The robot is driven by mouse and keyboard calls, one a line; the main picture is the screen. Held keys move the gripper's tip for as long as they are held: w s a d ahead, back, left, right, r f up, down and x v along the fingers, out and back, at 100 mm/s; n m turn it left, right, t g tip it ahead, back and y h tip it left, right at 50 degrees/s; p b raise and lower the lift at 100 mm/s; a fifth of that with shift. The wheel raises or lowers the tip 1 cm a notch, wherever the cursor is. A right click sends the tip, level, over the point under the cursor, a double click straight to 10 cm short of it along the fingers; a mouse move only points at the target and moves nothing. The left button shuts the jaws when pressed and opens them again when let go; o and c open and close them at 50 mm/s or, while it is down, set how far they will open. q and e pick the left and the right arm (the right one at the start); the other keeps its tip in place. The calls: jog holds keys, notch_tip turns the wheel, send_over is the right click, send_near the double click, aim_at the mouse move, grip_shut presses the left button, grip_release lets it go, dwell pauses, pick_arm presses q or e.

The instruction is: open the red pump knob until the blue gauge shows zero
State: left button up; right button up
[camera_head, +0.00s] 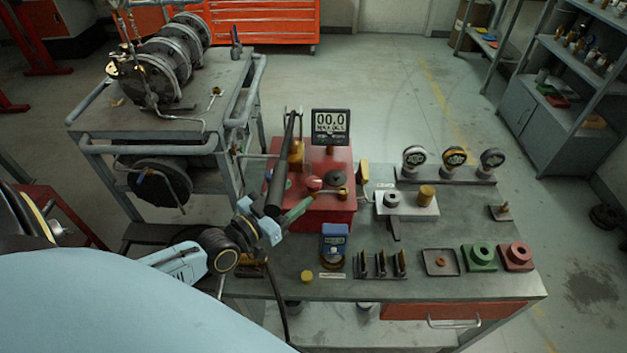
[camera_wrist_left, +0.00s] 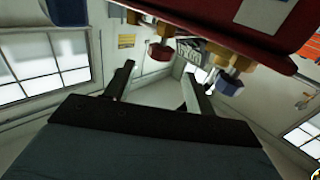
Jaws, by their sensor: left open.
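The red pump (camera_head: 335,208) stands on the workbench, and its body crosses the top of the left wrist view (camera_wrist_left: 275,30). A red knob (camera_wrist_left: 160,52) shows in the left wrist view, just beyond the fingertips and between their lines. My left gripper (camera_wrist_left: 158,78) is open with nothing between its fingers. In the head view, my left gripper (camera_head: 262,218) is beside the pump's left side, partly hidden among the handles. The blue gauge (camera_head: 334,238) stands in front of the pump; its reading is too small to tell. My right gripper is not in view.
A black display (camera_head: 331,122) behind the pump reads 00.0. A long black lever (camera_head: 287,150) rises close to my left gripper. Round dial gauges (camera_head: 453,157), green (camera_head: 480,257) and red (camera_head: 515,256) blocks stand to the right. A metal cart (camera_head: 150,135) stands at the left.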

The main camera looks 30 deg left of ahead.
aim_at(308, 186)
pick_arm(q)
jog(key=x, duration=0.7)
